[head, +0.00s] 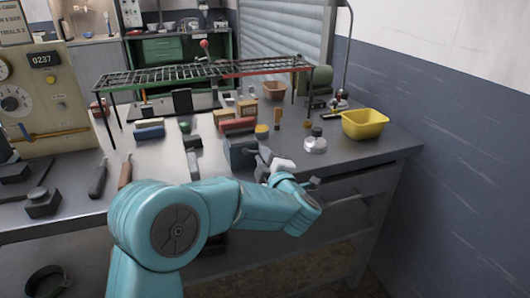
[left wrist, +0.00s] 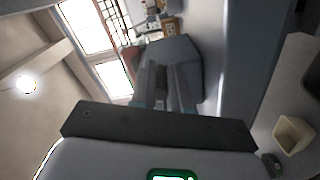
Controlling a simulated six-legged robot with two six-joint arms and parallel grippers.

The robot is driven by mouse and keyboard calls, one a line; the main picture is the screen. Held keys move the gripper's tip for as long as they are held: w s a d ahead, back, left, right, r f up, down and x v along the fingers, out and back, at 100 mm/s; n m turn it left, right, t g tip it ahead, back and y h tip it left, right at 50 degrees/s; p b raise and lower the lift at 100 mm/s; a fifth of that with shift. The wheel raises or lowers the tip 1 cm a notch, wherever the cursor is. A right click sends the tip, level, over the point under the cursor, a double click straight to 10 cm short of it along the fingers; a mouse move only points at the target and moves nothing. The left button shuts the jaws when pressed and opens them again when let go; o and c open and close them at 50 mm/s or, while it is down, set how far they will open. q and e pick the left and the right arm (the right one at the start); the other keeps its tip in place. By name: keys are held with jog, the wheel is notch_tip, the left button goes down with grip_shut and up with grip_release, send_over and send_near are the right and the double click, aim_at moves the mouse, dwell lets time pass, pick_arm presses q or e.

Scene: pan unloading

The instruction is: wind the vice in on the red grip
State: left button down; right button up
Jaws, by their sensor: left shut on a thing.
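The vice (head: 240,150) is a dark blue-grey block at the front edge of the bench, and its body also shows in the left wrist view (left wrist: 178,62). The red grip (head: 238,125) lies at the top of the vice, between or just above its jaws; I cannot tell if they touch it. My left gripper (head: 266,160) is at the vice's front right side. Its fingers (left wrist: 162,88) point at the vice and are shut on what appears to be the vice handle, mostly hidden by the fingers. My right gripper is not in view.
A yellow bin (head: 365,123) and a silver domed object (head: 315,142) stand to the right. A wire rack (head: 200,72) spans the back of the bench. Tools with dark and brown handles (head: 124,172) lie at the left, beside a beige dial panel (head: 40,100).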

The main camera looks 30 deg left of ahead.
pick_arm(q)
jog(key=shift+s+a+f+m, duration=0.1)
jog(key=shift+f+m, duration=0.25)
jog(key=shift+m, duration=0.65)
jog(key=c, duration=1.1)
grip_release()
jog(key=v, duration=1.6)
jog(key=shift+s, duration=0.2)
